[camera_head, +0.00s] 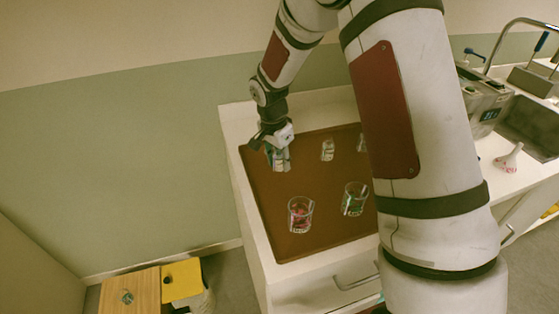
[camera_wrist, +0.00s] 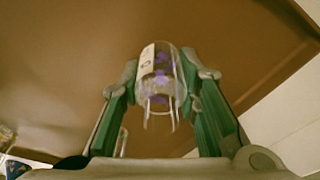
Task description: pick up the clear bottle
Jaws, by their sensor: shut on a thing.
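My gripper (camera_head: 274,143) is at the back left of the brown tray (camera_head: 275,190). It is shut on a clear bottle (camera_head: 281,161), partly hidden by the fingers in the head view. In the wrist view the clear bottle (camera_wrist: 161,72) sits between the two green-sided fingers of my gripper (camera_wrist: 162,82). It shows purple marks and a pale label on its left side. I cannot tell whether its base touches the tray.
Another clear glass bottle (camera_head: 327,150) stands to the right, and one more (camera_head: 362,143) is partly hidden by my arm. In front stand a pink-filled glass (camera_head: 300,214) and a green-filled glass (camera_head: 354,198). A sink (camera_head: 530,128) is far right.

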